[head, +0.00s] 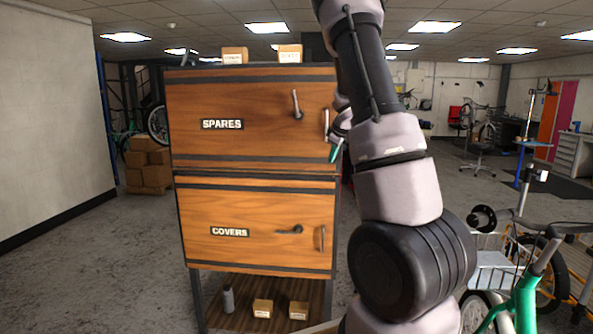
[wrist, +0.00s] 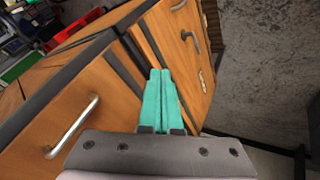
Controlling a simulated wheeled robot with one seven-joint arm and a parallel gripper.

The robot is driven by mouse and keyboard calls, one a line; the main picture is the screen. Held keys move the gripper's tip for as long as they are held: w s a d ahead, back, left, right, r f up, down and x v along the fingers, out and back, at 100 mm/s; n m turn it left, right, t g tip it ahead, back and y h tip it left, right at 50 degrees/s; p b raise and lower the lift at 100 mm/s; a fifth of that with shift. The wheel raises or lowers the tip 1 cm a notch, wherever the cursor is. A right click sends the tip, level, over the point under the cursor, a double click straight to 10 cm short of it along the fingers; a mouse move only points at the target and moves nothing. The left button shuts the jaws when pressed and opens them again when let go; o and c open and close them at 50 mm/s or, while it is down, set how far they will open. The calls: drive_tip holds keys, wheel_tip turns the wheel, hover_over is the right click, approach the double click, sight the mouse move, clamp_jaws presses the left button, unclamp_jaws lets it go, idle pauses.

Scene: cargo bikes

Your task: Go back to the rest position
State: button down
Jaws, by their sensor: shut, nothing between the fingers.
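My gripper (wrist: 160,76) has teal fingers, shut together with nothing between them. In the head view its teal tip (head: 336,152) shows beside the right edge of the cabinet, partly hidden by my arm. The wooden cabinet (head: 262,157) has an upper SPARES door (head: 240,100) and a lower COVERS door (head: 262,255), both flush in their frames. The SPARES lever (head: 297,104) hangs down and the COVERS lever (head: 290,231) lies level. In the wrist view the fingers overlap the cabinet front; I cannot tell whether they touch it.
Small boxes (head: 290,53) stand on the cabinet top. A grey bottle (head: 228,299) and two boxes (head: 263,308) are on its bottom shelf. A green cargo bike (head: 522,305) stands close at the right. Stacked cartons (head: 148,167) are behind left. The floor at left is clear.

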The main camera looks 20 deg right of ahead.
wheel_tip(320, 180, up, 10)
drive_tip(key=s+a+m+t+h, duration=0.1)
drive_tip(key=m+t, duration=0.2)
drive_tip(key=s+a+r+m+h, duration=0.2)
drive_tip(key=s+a+r+m, duration=0.1)
drive_tip(key=s+r+m, duration=0.5)
drive_tip(key=s+a+f+g+y, duration=0.1)
drive_tip(key=s+a+f+y, duration=0.1)
drive_tip(key=s+a, duration=0.8)
drive_tip(key=s+a+f+g+y, duration=0.2)
drive_tip(key=s+a+y, duration=0.2)
drive_tip(key=s+a, duration=0.6)
drive_tip(key=s, duration=0.6)
drive_tip(key=shift+a, duration=0.2)
drive_tip(key=shift+w, duration=0.1)
